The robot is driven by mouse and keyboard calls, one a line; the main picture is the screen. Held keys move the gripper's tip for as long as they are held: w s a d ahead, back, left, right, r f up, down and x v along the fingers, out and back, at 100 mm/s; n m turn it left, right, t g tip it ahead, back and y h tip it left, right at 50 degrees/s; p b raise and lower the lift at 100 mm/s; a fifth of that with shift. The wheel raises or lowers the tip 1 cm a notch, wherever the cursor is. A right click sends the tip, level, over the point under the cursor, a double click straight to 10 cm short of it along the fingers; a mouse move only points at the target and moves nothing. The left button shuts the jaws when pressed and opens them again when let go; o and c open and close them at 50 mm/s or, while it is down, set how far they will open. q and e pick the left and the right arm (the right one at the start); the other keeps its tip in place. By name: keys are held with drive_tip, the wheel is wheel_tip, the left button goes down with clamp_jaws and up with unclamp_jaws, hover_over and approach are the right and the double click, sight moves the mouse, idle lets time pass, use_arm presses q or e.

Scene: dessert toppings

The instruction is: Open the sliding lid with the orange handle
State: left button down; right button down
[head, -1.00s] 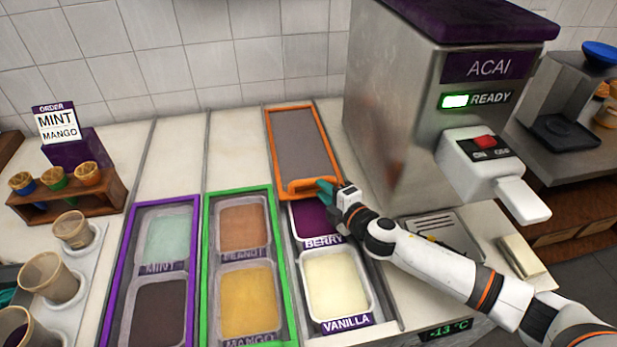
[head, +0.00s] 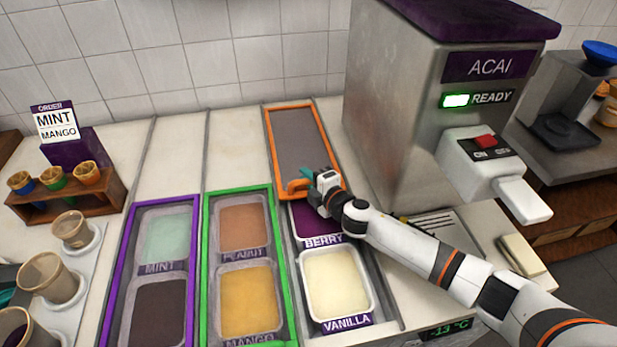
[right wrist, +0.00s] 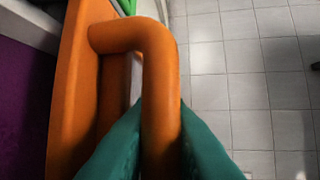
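The lid with the orange frame (head: 326,143) is slid to the back, and its grey panel lies toward the wall. The berry tub (head: 310,220) and vanilla tub (head: 337,285) lie uncovered in front of it. The orange handle (head: 296,187) is at the lid's front edge. It also shows in the right wrist view (right wrist: 160,70), with a teal finger against each side of its bar. My right gripper (head: 309,176) is shut on it. A teal piece at the left edge of the head view seems to be my left gripper (head: 6,297), mostly cut off.
The purple-framed lid (head: 121,270) and green-framed lid (head: 208,260) cover their tubs to the left. The acai machine (head: 400,120) stands close to the right of the orange lid. Cups (head: 50,277) and a cone rack (head: 75,200) stand at the left.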

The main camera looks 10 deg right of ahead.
drive_tip(key=shift+w, duration=0.1)
drive_tip(key=w+b, duration=0.1)
drive_tip(key=w, duration=0.3)
drive_tip(key=shift+w+f, duration=0.1)
drive_tip(key=shift+w, duration=0.15)
drive_tip(key=shift+s, duration=0.1)
drive_tip(key=c, duration=1.7)
unclamp_jaws()
drive_tip(key=v, duration=1.2)
